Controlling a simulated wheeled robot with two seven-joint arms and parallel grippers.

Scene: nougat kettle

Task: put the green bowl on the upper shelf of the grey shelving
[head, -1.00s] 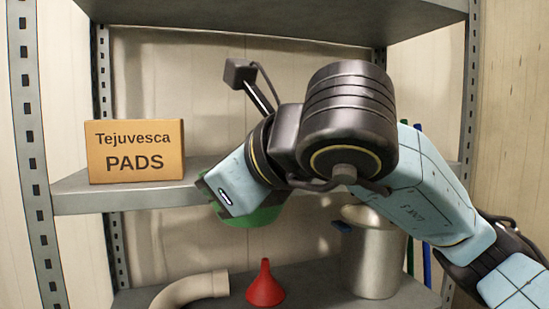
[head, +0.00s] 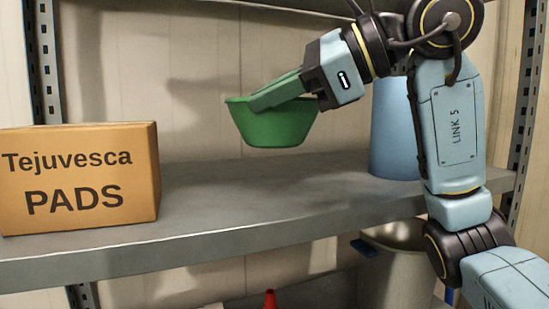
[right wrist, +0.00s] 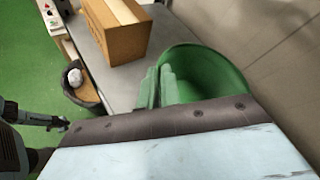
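The green bowl (head: 275,128) is upright in the head view, held in the air above the grey shelf board (head: 250,196) that bears a cardboard box. A gap shows between the bowl and the board. My right gripper (head: 275,92) has its green fingers shut on the bowl's rim, reaching in from the right. The right wrist view shows the bowl (right wrist: 215,72) at the fingers, its inside empty where visible. My left gripper is not in the head view; a dark arm end at the left of the right wrist view is too small to read.
The cardboard box "Tejuvesca PADS" (head: 80,178) stands left of the bowl. A blue container (head: 392,130) stands on the same board at the right, partly behind my arm. Bare board lies between them. Below are a metal pot (head: 397,275) and a red funnel (head: 269,300).

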